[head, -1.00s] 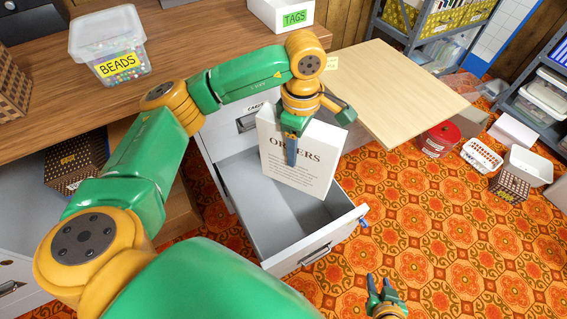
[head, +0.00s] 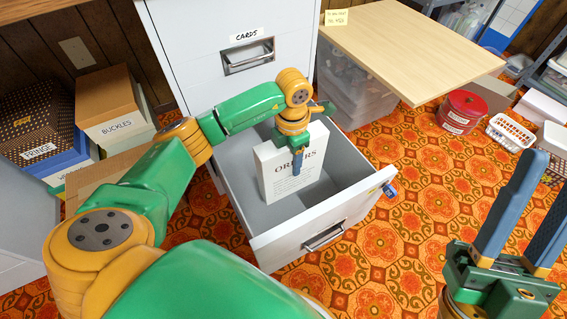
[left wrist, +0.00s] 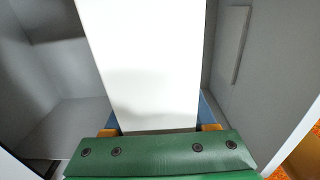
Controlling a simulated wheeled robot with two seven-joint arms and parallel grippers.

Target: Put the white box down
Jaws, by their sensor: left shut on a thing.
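The white box (head: 302,184), printed ORDERS, is upright inside the open grey drawer (head: 285,247) of the filing cabinet. Its upper part stands above the drawer's walls in the head view. My left gripper (head: 297,160) points down and is shut on the box, one finger lying over its printed face. In the left wrist view the white box (left wrist: 145,60) fills the middle between the fingers, with grey drawer walls on both sides. Whether its bottom touches the drawer floor is hidden. My right gripper (head: 512,220) is open and empty at the lower right, away from the drawer.
The cabinet's upper drawer, labelled CARDS (head: 248,55), is shut behind my left gripper. A pale wooden board (head: 410,45) juts out at the back right. A red tin (head: 462,112) and a white basket (head: 510,132) stand on the patterned floor. Boxes (head: 115,105) stand left.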

